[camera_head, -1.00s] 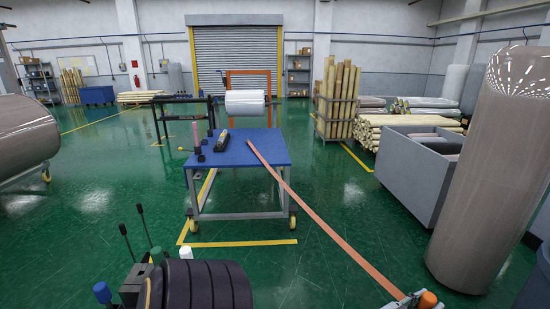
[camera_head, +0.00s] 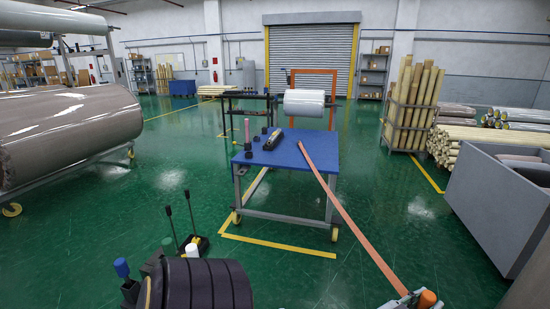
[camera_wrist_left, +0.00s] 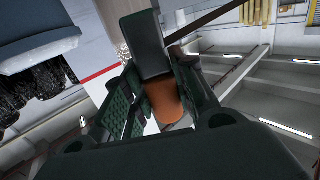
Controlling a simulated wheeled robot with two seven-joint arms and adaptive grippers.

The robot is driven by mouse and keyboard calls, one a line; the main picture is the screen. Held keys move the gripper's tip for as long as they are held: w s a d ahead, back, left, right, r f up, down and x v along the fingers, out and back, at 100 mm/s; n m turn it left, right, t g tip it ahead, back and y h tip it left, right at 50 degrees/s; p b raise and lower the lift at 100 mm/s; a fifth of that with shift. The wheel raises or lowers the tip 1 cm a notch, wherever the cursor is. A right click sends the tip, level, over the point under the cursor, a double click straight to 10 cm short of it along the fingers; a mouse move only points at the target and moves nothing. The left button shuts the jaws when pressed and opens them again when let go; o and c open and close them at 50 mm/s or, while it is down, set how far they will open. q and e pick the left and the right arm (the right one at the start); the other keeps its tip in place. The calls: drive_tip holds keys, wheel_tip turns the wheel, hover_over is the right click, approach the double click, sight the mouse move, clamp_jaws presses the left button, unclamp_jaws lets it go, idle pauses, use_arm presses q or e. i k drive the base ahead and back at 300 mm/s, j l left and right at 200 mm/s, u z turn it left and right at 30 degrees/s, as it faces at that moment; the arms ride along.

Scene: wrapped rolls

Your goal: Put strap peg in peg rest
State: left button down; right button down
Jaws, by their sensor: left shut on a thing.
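In the left wrist view my left gripper (camera_wrist_left: 163,95) is shut on an orange cylinder, which I take as the strap peg (camera_wrist_left: 166,104). A dark block covers its upper part. In the head view an orange cylinder (camera_head: 427,298) shows at the bottom right edge, beside a grey and red part. A long orange strap (camera_head: 345,215) runs from there up to the right side of the blue table (camera_head: 300,153). I cannot tell which thing is the peg rest. My right gripper is not in view.
A black tool (camera_head: 273,139) lies on the table and a pink upright roll (camera_head: 248,130) stands at its left edge. A large wrapped roll (camera_head: 70,125) is at left. A grey bin (camera_head: 500,205) is at right. Green floor is open left of the table.

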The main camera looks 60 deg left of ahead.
sight(249, 157)
drive_tip(key=i+u, duration=0.9)
drive_tip(key=i+j+u, duration=0.1)
drive_tip(key=i+u, duration=0.2)
drive_tip(key=i+j+u, duration=0.1)
drive_tip(key=i+u, duration=0.35)
drive_tip(key=i+l+u, duration=0.15)
drive_tip(key=i+u, duration=0.3)
drive_tip(key=i, duration=0.15)
drive_tip(key=i+u, duration=0.35)
drive_tip(key=i, duration=0.25)
